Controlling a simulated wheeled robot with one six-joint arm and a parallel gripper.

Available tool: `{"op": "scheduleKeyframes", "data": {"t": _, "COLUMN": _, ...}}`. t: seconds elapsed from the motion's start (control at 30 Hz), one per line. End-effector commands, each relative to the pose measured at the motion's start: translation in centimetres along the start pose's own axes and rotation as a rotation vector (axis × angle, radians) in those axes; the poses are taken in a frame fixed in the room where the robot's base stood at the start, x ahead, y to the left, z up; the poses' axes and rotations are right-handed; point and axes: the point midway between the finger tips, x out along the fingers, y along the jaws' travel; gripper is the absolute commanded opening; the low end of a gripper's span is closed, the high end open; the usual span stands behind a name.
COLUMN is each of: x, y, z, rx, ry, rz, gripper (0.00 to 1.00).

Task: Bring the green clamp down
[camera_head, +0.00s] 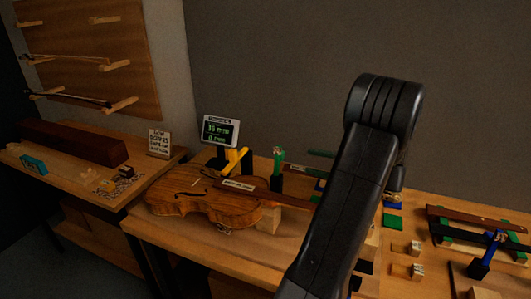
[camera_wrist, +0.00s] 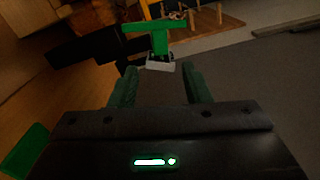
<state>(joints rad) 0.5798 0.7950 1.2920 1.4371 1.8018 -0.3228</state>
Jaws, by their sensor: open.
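The green clamp (camera_head: 278,160) stands upright in the head view, behind the violin's neck and right of the yellow clamp. In the wrist view the green clamp (camera_wrist: 158,40) is T-shaped, with a crossbar on top and a pale block at its lower end. My gripper (camera_wrist: 158,74) is open and empty, with its two green-padded fingers apart. The clamp lies straight ahead of the gap, beyond the fingertips, apparently not between them. In the head view my arm hides most of the gripper.
The violin (camera_head: 205,204) lies on the bench with a yellow clamp (camera_head: 235,160) behind it. A display (camera_head: 220,131) stands at the back. A blue clamp (camera_head: 487,255) and small blocks are at the right. My arm covers the bench's middle. A sign (camera_head: 159,143) stands on the left table.

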Motion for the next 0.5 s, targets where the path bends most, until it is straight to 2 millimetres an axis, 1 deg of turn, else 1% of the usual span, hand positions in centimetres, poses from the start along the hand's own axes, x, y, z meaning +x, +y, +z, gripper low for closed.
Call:
{"op": "scheduleKeyframes", "data": {"t": 0.4, "x": 8.5, "y": -0.2, "z": 0.1, "rx": 0.002, "ry": -0.004, "rz": 0.001, "gripper": 0.44}}
{"op": "scheduleKeyframes", "data": {"t": 0.5, "x": 10.2, "y": -0.2, "z": 0.1, "rx": 0.001, "ry": -0.003, "rz": 0.0, "gripper": 0.44}}
